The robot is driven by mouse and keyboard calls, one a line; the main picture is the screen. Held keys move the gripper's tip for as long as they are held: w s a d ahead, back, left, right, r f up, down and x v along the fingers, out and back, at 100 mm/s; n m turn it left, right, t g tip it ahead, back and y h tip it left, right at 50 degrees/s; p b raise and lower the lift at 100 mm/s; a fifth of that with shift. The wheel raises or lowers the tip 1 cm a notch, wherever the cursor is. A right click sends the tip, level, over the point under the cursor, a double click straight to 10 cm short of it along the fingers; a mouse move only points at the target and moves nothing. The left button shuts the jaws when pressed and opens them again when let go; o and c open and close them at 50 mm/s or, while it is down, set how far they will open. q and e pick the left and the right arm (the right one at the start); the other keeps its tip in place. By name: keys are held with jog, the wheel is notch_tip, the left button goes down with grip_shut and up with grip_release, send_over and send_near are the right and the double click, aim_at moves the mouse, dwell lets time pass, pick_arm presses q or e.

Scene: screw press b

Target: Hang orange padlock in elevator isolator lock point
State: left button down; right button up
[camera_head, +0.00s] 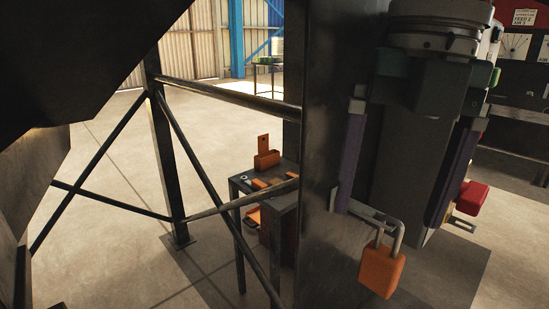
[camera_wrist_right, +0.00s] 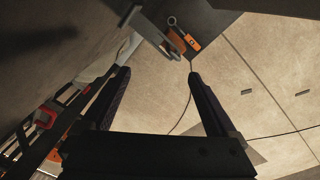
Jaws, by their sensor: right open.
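The orange padlock (camera_head: 382,270) hangs body down in the head view. Its grey shackle is closed-looking and passes at or through a flat metal tab (camera_head: 362,210) at the edge of a dark steel post; the exact fit is hard to tell. My right gripper (camera_head: 390,212) points down just above the padlock. Its two dark fingers are spread wide, with nothing held between them. In the right wrist view the open fingers (camera_wrist_right: 160,76) show, with a grey metal bar and orange pieces beyond them. My left gripper is not in view.
The dark steel post (camera_head: 323,120) stands close beside my right gripper. A small table (camera_head: 240,184) with orange items stands behind it, by a braced frame. A red block-like part (camera_head: 472,197) is right of the gripper. Open floor lies below right.

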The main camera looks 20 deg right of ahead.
aim_at(384, 255)
jog(key=shift+w+d+m+h, duration=0.15)
jog(key=shift+w+d+h, duration=0.1)
jog(key=shift+d, duration=0.25)
jog(key=shift+w+d+m+h, duration=0.15)
jog(key=shift+w+d, duration=0.1)
jog(key=shift+d, duration=0.2)
jog(key=f, duration=0.9)
jog(key=shift+s+a+f, duration=0.1)
jog(key=shift+s+f, duration=0.1)
jog(key=shift+f, duration=0.2)
grip_shut()
jog(key=shift+o, duration=0.3)
grip_release()
notch_tip(384, 255, up, 9)
jog(key=shift+r, duration=0.5)
